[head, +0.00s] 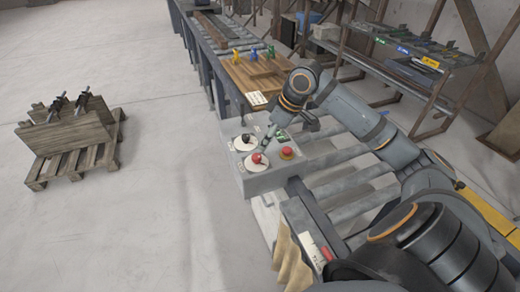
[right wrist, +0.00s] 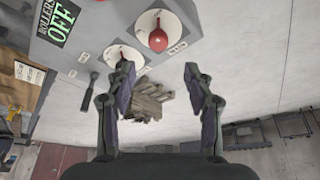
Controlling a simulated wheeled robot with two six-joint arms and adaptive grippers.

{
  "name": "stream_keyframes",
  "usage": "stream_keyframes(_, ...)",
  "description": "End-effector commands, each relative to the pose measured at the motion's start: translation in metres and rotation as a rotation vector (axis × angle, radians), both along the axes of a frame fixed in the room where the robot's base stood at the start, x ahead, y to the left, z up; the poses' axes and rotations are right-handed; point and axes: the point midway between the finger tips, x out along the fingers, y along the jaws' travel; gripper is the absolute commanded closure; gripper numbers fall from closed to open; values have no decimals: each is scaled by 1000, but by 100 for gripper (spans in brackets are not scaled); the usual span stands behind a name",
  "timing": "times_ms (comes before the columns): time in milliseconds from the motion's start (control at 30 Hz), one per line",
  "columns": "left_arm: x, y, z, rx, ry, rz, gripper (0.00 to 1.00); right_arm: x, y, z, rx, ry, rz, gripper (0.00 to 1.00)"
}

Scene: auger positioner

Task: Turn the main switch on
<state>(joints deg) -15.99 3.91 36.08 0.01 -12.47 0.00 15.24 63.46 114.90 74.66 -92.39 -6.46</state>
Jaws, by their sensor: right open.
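A grey control box (head: 262,180) stands at the end of the roller conveyor. My left gripper is out of view.
A wooden pallet (head: 75,155) with crates is at left. The floor between is clear.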

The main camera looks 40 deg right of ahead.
Motion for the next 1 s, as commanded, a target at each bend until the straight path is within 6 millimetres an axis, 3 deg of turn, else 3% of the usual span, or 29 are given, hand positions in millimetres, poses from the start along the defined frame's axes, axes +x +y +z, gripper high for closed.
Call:
stream_keyframes(100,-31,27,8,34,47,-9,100,7,6,-18,10,4,-1,47)
stream_keyframes(233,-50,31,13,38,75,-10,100,15,11,-43,8,5,-2,47)
stream_keyframes(333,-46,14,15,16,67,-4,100,21,15,-60,7,5,-2,47)
stream_keyframes(433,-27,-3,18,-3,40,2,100,26,17,-74,6,3,-3,47)
stream_keyframes(600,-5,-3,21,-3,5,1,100,30,18,-85,1,2,-2,47)
stream_keyframes(833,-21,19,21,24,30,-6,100,30,18,-86,0,2,-2,47)
stream_keyframes(1000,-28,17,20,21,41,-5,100,30,18,-86,0,2,-2,69)
